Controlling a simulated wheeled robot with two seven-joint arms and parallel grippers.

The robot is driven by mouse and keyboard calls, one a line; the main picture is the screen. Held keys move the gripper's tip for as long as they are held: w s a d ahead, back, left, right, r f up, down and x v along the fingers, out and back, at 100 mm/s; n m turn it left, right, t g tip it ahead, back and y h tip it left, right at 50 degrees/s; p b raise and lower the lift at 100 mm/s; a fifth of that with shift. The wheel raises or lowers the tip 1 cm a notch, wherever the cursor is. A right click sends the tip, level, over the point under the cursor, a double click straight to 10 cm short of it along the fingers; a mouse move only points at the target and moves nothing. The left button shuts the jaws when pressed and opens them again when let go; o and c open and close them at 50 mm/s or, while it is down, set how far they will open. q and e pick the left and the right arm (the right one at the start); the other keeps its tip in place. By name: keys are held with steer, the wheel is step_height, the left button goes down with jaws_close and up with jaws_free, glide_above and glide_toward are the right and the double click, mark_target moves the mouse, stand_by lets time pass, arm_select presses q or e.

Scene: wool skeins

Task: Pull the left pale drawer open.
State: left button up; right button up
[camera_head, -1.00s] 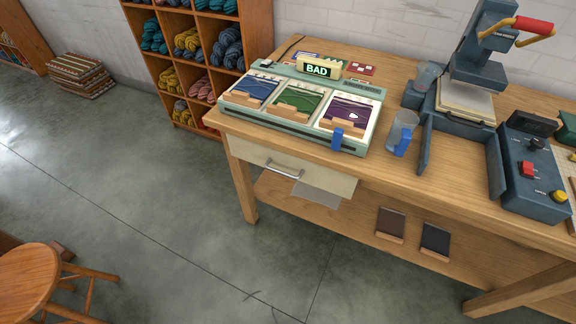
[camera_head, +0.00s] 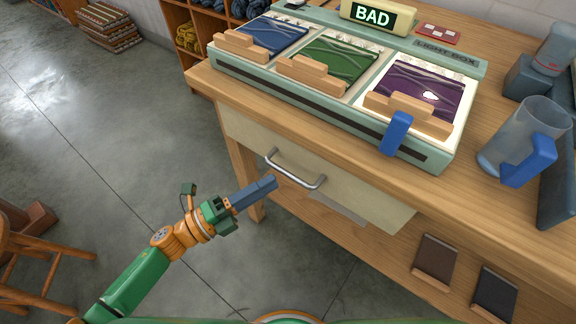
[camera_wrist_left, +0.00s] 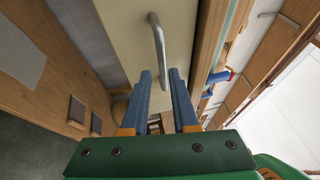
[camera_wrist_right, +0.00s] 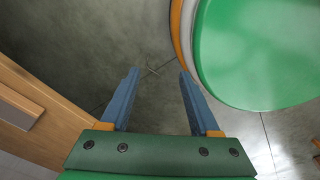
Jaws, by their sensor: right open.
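The pale drawer (camera_head: 235,128) sits under the left part of the wooden workbench, and its front looks flush with the bench. Its curved metal handle (camera_head: 296,172) runs across the front. My left gripper (camera_head: 272,183) is just in front of and below the handle's left part. In the left wrist view, the handle (camera_wrist_left: 156,45) lies ahead, one end lining up with the narrow gap between the open fingers (camera_wrist_left: 159,72). I cannot tell whether they touch it. My right gripper (camera_wrist_right: 158,72) is open and empty above the floor, seen only in the right wrist view.
A light box (camera_head: 330,110) with three swatches stands on the bench above the drawer. A clear jug (camera_head: 520,130) with a blue handle is to its right. Dark boards (camera_head: 436,262) lean below. A stool (camera_head: 40,245) stands at left; the floor between is clear.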

mark_target(287, 172)
arm_select(q)
steer(key=x, duration=0.5)
steer(key=shift+d+r, duration=0.2)
steer(key=shift+d, duration=0.1)
arm_select(e)
steer(key=shift+s+a+r, duration=0.15)
steer(key=shift+s+a, duration=0.25)
steer(key=shift+s, duration=0.1)
steer(key=shift+s+a+r, duration=0.15)
steer(key=shift+s+a, duration=0.25)
steer(key=shift+s, duration=0.1)
arm_select(q)
steer(key=shift+c, duration=0.2)
steer(key=c, duration=0.4)
arm_select(e)
steer(key=shift+w+d, duration=0.1)
steer(key=shift+d, duration=0.1)
steer(key=shift+d, duration=0.3)
steer(key=shift+a, duration=0.25)
steer(key=shift+a, duration=0.2)
